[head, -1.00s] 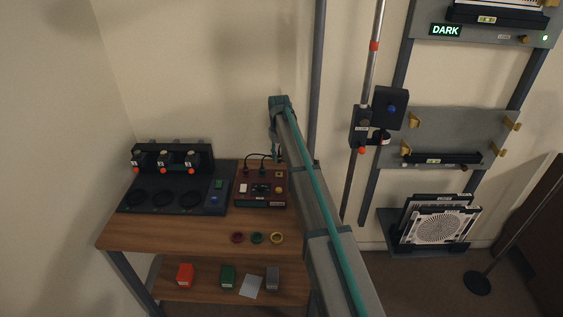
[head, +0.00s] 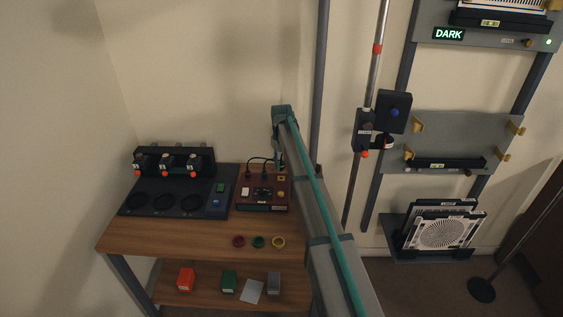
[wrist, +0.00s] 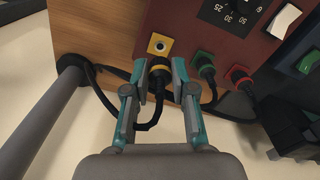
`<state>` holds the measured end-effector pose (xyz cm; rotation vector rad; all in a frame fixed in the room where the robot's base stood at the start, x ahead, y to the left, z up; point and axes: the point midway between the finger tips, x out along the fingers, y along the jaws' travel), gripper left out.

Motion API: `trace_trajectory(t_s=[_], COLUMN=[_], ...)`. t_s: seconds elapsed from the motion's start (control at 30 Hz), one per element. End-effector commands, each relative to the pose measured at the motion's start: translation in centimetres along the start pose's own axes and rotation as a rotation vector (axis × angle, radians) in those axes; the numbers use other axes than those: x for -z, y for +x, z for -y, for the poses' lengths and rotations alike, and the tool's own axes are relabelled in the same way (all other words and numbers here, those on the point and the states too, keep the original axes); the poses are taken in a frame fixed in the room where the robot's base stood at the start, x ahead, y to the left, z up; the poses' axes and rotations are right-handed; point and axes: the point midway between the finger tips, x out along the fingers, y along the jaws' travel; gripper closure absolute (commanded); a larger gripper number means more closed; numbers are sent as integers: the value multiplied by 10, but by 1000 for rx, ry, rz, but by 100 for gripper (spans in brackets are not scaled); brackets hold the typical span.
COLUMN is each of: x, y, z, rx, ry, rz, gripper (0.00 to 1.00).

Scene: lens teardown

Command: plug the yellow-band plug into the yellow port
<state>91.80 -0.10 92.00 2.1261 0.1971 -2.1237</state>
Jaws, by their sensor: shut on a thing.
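The yellow port (wrist: 157,44) is a yellow square with a dark hole on the dark red box, near its left edge in the wrist view. Its hole is uncovered. My gripper (wrist: 159,76) is shut on the black yellow-band plug (wrist: 159,67), just below the port in the picture. The plug looks apart from the port; the exact gap is hard to judge. Its black cable (wrist: 155,112) curls down between the fingers. In the head view the red box (head: 263,192) stands at the right of the wooden table, and my arm hides the fingertips.
In the wrist view, a green-band plug (wrist: 202,61) and a red-band plug (wrist: 236,75) sit in ports to the right. Loose cables run below them. A grey post (wrist: 60,105) stands at left. The head view shows three coloured rings (head: 258,242) at the table front.

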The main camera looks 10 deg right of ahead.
Motion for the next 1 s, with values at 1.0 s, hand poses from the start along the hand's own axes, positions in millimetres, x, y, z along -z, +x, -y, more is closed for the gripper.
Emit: trace_trajectory(t_s=[1.0], x=[0], y=[32], z=[0], rx=[0], ry=[0], rz=[1], gripper=[99])
